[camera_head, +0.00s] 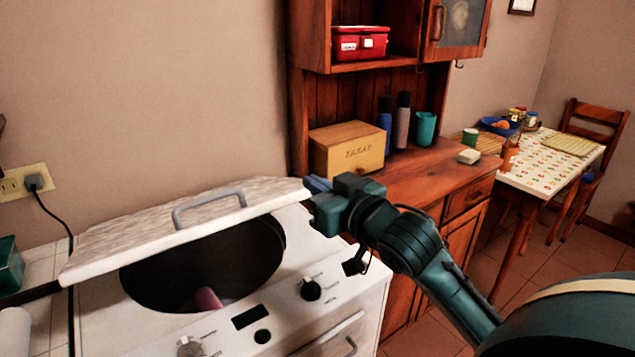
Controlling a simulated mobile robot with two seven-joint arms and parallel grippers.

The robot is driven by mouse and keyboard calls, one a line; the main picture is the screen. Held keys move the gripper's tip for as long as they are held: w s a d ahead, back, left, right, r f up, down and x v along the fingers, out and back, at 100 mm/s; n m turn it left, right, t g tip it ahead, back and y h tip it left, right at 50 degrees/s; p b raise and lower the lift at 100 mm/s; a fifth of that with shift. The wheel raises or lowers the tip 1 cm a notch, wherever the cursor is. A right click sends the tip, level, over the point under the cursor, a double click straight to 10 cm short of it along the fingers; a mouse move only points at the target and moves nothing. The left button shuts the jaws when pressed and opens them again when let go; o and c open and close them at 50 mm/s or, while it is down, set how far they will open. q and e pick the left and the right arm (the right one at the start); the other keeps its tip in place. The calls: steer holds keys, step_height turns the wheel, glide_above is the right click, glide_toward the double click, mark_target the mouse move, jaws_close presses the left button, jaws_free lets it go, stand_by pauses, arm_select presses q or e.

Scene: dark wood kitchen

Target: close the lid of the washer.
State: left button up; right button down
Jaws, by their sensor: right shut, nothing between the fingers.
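The white washer (345,290) stands at the lower left with its lid (130,230) partly raised and tilted over the round dark opening (190,270). The lid has a grey bar handle (208,198). A pinkish item (207,299) shows inside the drum. My right gripper (318,184) is shut and empty, at the right end of the lid, close to its edge. Whether it touches the lid I cannot tell. My left gripper is out of view.
A wooden hutch (430,180) right of the washer holds a bread box (347,149), bottles and a teal cup (425,128). A dining table (555,165) and chair (598,130) stand at the right. A plugged-in cord (55,210) hangs at the left. Floor is clear at lower right.

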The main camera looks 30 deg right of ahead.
steer(key=p, duration=0.1)
glide_above(294, 197)
steer(key=shift+f, duration=0.1)
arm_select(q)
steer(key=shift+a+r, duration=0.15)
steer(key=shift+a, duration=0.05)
arm_select(e)
steer(key=shift+s+f, duration=0.25)
steer(key=shift+f, duration=0.4)
steer(key=shift+s+f, duration=0.2)
steer(key=shift+f, duration=0.45)
steer(key=shift+s+f, duration=0.25)
steer(key=shift+f, duration=0.4)
